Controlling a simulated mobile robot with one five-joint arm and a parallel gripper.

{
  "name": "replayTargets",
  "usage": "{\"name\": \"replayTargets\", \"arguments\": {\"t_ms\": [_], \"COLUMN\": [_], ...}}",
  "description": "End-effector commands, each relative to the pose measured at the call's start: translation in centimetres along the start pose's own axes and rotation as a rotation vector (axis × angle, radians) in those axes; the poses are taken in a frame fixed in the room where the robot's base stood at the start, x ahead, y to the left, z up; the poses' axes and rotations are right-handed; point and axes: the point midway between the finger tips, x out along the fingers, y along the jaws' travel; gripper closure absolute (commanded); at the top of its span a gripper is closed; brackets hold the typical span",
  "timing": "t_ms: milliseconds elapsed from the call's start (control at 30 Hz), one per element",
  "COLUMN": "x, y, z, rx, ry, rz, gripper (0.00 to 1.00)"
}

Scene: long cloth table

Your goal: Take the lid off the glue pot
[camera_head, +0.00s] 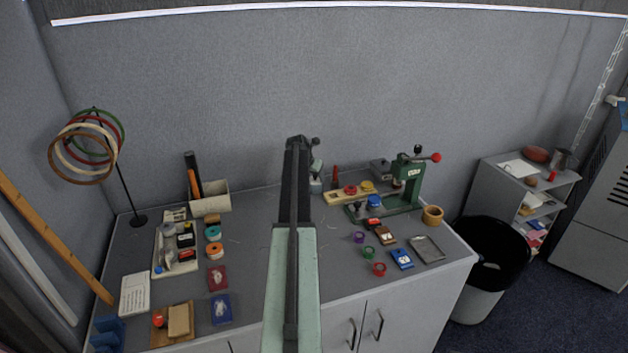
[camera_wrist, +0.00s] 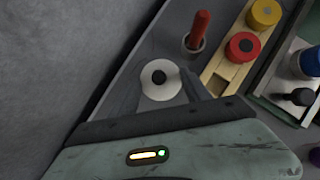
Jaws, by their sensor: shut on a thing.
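The glue pot's lid (camera_wrist: 161,79) is a round white disc with a black knob, seen from above in the wrist view. My gripper (camera_wrist: 163,88) has a finger on either side of it and is shut on it. In the head view my gripper (camera_head: 300,143) is at the back of the table, and my arm hides much of that spot. A pale pot-like thing (camera_head: 315,186) shows just right of the arm. The lid covers what lies below it in the wrist view, so I cannot tell how far it is from the pot.
A wooden rack with red and yellow round pieces (camera_head: 349,191) is close on the right, with a red-handled tool (camera_wrist: 199,30) beside it. A green press (camera_head: 407,182) stands further right. The grey wall (camera_head: 250,100) is close behind.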

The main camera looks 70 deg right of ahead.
Motion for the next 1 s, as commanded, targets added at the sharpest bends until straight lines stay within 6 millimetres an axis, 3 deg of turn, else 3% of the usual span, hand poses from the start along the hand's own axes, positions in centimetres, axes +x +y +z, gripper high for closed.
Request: {"name": "replayTargets", "arguments": {"t_ms": [67, 200, 467, 1000], "x": [-0.1, -0.9, -3.7, -11.3], "y": [0.0, 0.0, 0.1, -3.4], "z": [0.1, 0.6, 2.3, -8.7], "rx": [0.000, 0.000, -0.001, -0.003], "ry": [0.001, 0.000, 0.000, 0.000], "rz": [0.000, 0.000, 0.000, 0.001], "gripper": [0.82, 1.00, 1.00, 1.00]}}
